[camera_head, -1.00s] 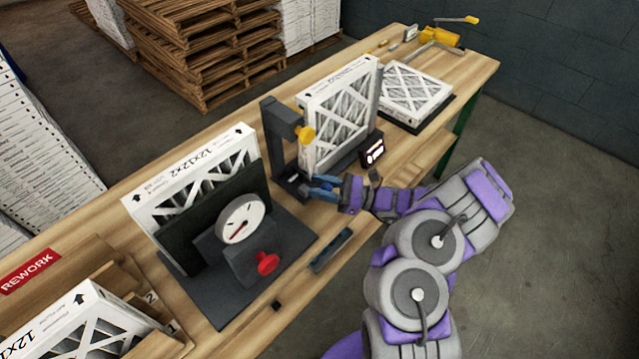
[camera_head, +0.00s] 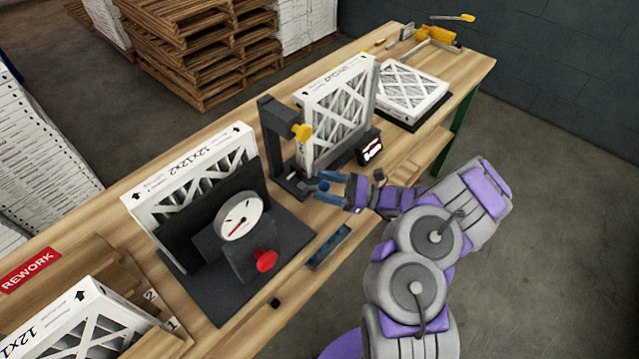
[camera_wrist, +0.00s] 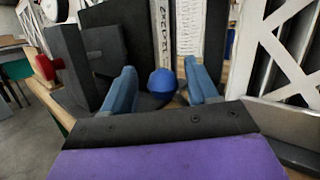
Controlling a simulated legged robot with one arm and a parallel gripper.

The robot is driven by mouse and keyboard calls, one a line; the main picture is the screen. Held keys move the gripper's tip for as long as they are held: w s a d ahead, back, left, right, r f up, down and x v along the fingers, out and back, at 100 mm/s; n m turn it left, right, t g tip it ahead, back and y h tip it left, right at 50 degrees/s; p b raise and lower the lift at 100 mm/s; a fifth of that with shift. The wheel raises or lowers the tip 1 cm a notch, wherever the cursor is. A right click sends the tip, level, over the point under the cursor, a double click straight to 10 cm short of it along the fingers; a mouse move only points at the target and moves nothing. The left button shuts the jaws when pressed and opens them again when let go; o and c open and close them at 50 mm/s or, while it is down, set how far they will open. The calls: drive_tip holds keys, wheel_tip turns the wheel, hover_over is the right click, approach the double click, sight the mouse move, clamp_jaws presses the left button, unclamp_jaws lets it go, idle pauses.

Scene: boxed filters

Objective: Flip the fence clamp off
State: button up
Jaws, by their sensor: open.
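A blue ball knob (camera_head: 323,186) sits low at the front of the dark post stand (camera_head: 272,140). It is likely the clamp's handle, though nothing labels it. My gripper (camera_head: 321,187) is open, with one blue finger on each side of the knob. In the wrist view, the knob (camera_wrist: 162,82) shows between the two fingers of my gripper (camera_wrist: 160,70), and I see no firm contact. The knob's lower part and the clamp mechanism are hard to make out. A yellow knob (camera_head: 302,132) sticks out higher on the post.
A gauge fixture with a dial (camera_head: 240,216) and red knob (camera_head: 265,261) stands left of my gripper. An upright boxed filter (camera_head: 338,105) and a small display (camera_head: 370,148) stand close on the right. A blue-and-dark tool (camera_head: 329,246) lies at the bench's front edge.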

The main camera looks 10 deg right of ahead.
drive_tip(key=v, duration=1.5)
drive_tip(key=shift+d, duration=0.25)
drive_tip(key=shift+f, duration=0.1)
